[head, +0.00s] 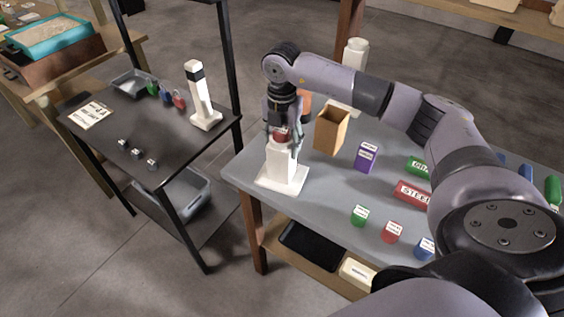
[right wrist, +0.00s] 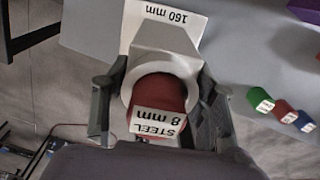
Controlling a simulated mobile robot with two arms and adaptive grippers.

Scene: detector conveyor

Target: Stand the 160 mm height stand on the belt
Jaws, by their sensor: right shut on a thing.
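The white height stand (head: 284,164), labelled 160 mm, is upright at the left end of the grey table. Its base plate shows in the right wrist view (right wrist: 163,16) with the label. A red piece (right wrist: 160,93) labelled STEEL 8 mm sits within the round white top of the stand. My right gripper (head: 283,141) points down at the stand's top. In the right wrist view its fingers (right wrist: 160,100) are on either side of the round top, shut on it. No belt can be clearly told apart in these views. My left gripper is not in view.
A brown open box (head: 331,131), a purple block (head: 366,156) and several small coloured blocks stand on the grey table (head: 325,193). A dark side table (head: 97,145) holds another white stand (head: 201,95), a tray (head: 128,84) and small pieces.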

